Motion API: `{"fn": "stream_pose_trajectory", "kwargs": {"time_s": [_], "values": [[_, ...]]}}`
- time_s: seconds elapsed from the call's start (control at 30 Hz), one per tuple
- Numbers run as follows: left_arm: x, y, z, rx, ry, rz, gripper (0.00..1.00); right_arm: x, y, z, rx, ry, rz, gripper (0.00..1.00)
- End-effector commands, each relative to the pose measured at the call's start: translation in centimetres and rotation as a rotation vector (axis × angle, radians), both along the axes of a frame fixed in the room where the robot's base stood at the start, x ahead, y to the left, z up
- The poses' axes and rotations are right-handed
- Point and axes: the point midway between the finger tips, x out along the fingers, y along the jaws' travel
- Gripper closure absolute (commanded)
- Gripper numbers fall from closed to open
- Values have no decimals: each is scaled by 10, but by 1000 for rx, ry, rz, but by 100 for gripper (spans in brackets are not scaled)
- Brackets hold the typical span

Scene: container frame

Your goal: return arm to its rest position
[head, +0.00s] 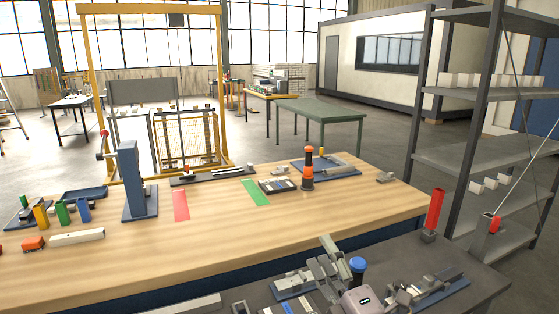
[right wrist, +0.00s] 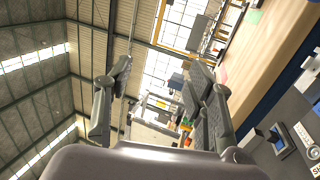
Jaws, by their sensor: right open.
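My right gripper (head: 324,256) is at the bottom of the head view, above the dark grey bench (head: 472,290). Its grey fingers are spread apart, and nothing is between them. In the right wrist view the open fingers (right wrist: 160,88) point out toward the windows and the hall, with the roof on the left side. My left gripper is not in view in the head view.
The wooden workbench (head: 130,262) stands beyond the gripper, with a blue upright stand (head: 130,180), an orange-and-black post (head: 308,170) and small parts. A red cylinder (head: 435,210) and a blue-capped part (head: 357,266) are near the gripper. Metal shelving (head: 470,165) stands at right.

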Motion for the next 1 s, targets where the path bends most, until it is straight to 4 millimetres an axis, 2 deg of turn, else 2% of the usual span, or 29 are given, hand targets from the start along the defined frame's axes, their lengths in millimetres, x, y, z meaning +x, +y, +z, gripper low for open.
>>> {"fn": "stream_pose_trajectory", "kwargs": {"time_s": [0.03, 0.13, 0.2, 0.3, 0.4, 0.5, 0.6, 0.87, 0.9, 1.0], "values": [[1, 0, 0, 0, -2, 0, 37, -5, -21, -36, 139, 175, -62, 50], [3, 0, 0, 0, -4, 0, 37, -23, -57, -101, 376, 476, -187, 50], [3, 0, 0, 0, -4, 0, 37, -46, -76, -147, 524, 667, -281, 50], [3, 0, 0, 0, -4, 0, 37, -89, -96, -203, 707, 910, -418, 50], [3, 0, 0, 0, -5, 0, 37, -134, -107, -243, 842, 1097, -543, 50], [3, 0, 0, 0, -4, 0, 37, -173, -112, -270, 937, 1238, -649, 50], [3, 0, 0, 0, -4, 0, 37, -210, -116, -288, 1012, 1350, -745, 50], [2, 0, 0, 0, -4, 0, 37, -295, -118, -315, 1146, 1581, -973, 50], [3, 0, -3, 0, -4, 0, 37, -287, -117, -331, 1140, 1579, -971, 50], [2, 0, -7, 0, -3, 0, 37, -280, -116, -361, 1132, 1585, -975, 50]]}}
